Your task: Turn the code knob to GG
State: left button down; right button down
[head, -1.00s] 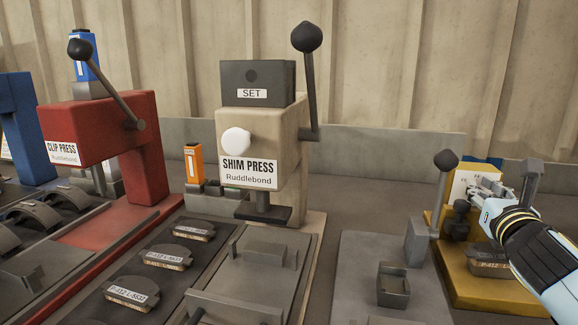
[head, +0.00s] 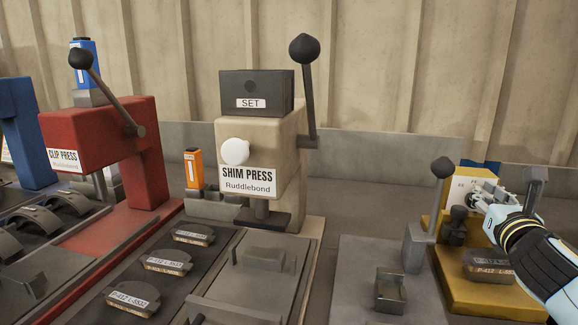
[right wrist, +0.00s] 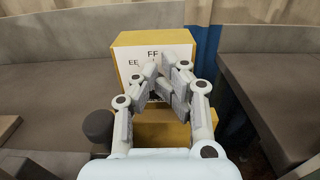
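The yellow machine (head: 478,290) stands at the right in the head view, with a pale panel (head: 462,190) on its upper front. In the right wrist view the panel (right wrist: 137,50) carries the letters EE at left and FF at top. GG is not visible there. My right gripper (head: 478,196) reaches the panel from the right. In the right wrist view its fingers (right wrist: 159,72) converge over the panel's middle, with a narrow gap between the tips. They hide the code knob, so I cannot tell whether they grip it. My left gripper is out of view.
A black-knobbed lever (head: 440,190) stands left of the yellow machine, beside a small grey open box (head: 390,290). The beige shim press (head: 255,150) is in the middle and the red clip press (head: 110,140) at left. Brake shoes (head: 133,298) lie on the dark tray.

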jog(key=shift+s+d+f+g+p, duration=0.1)
jog(key=shift+d+f+g+p, duration=0.15)
jog(key=shift+p, duration=0.25)
jog(key=shift+s, duration=0.1)
jog(key=shift+s+f, duration=0.1)
jog(key=shift+s, duration=0.25)
jog(key=shift+r+p+v, duration=0.1)
jog(key=shift+p+v, duration=0.1)
jog(key=shift+v, duration=1.05)
jog(key=shift+r+p+v, duration=0.15)
jog(key=shift+v, duration=1.1)
jog(key=shift+a, duration=0.15)
